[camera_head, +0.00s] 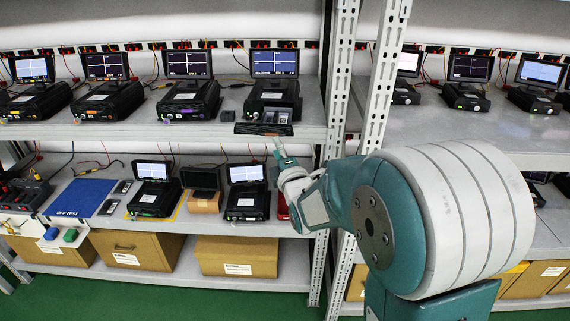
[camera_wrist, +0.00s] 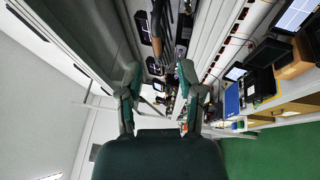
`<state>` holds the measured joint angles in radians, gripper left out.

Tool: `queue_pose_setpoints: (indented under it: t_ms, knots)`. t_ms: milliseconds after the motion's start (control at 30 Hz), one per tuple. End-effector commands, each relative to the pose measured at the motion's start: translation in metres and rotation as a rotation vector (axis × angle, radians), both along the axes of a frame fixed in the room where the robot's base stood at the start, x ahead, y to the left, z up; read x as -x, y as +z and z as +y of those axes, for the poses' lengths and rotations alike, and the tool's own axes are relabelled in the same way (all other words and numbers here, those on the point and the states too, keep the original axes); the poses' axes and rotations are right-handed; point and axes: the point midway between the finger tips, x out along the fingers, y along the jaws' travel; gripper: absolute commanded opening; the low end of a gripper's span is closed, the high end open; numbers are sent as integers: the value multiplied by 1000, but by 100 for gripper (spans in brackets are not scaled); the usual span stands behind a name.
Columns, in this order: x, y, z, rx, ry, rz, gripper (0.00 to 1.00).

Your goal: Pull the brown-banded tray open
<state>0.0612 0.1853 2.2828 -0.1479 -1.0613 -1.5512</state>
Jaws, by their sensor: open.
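On the upper shelf, the rightmost black unit of the left bay (camera_head: 272,97) has a lit blue screen. A dark tray (camera_head: 264,129) juts from its front, past the shelf edge, with a small brownish mark on its front; the band is too small to read clearly. My gripper (camera_head: 278,148) is just below and in front of this tray, small and partly hidden by my wrist. In the wrist view my gripper (camera_wrist: 160,74) has its two fingers wide apart with nothing held between them. Whether a finger touches the tray cannot be told.
The upper shelf (camera_head: 150,133) carries several similar units. Below are a blue mat (camera_head: 80,197), more units, a red object (camera_head: 282,207) beside my arm, and cardboard boxes (camera_head: 237,256). A perforated rack post (camera_head: 341,90) stands close to the right of the tray.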

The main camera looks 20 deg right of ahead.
Motion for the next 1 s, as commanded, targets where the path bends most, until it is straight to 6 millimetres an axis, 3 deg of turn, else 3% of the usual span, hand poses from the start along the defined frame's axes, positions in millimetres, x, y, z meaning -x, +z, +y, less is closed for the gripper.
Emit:
queue_pose_setpoints:
  t_ms: [200,333,767,1000]
  knots:
    - [43,-8,-3,0,0,2,47]
    - [58,-11,-4,0,-1,1,47]
    - [64,-12,-4,-6,0,6,47]
    - [74,-8,-5,-214,-18,183,47]
